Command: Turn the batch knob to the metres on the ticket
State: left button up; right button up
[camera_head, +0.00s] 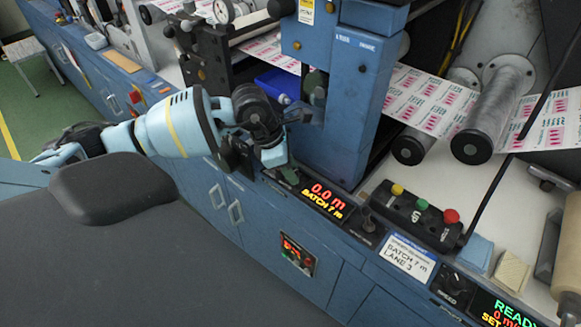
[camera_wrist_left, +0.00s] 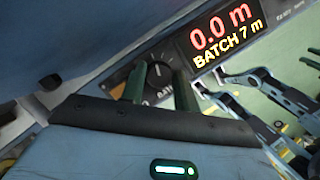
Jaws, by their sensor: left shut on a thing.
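The batch knob (camera_wrist_left: 159,69) is a dark round dial with a pale mark, set in the panel beside the lit display. My left gripper (camera_wrist_left: 161,82) is shut on it, with one green finger on each side of the knob. In the head view my left gripper (camera_head: 284,176) is at the panel's upper left, and it hides most of the knob. The display (camera_head: 324,199) reads 0.0 m and BATCH 7 m, as it also does in the left wrist view (camera_wrist_left: 225,38). The ticket (camera_head: 408,258) reads BATCH 7 m, LANE 3. My right gripper is not in view.
A button box (camera_head: 415,215) with yellow, green and red buttons stands right of the display. A speed knob (camera_head: 454,287) and a second display (camera_head: 503,311) are at lower right. A blue machine column (camera_head: 352,90) rises close behind my left gripper.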

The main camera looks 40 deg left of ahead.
pick_arm(q)
jog(key=shift+s+f, duration=0.1)
jog(key=shift+f, duration=0.05)
jog(key=o, duration=0.8)
jog(key=shift+o, duration=0.8)
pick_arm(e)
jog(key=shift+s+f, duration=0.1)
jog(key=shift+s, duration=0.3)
pick_arm(q)
jog(key=v, duration=0.8)
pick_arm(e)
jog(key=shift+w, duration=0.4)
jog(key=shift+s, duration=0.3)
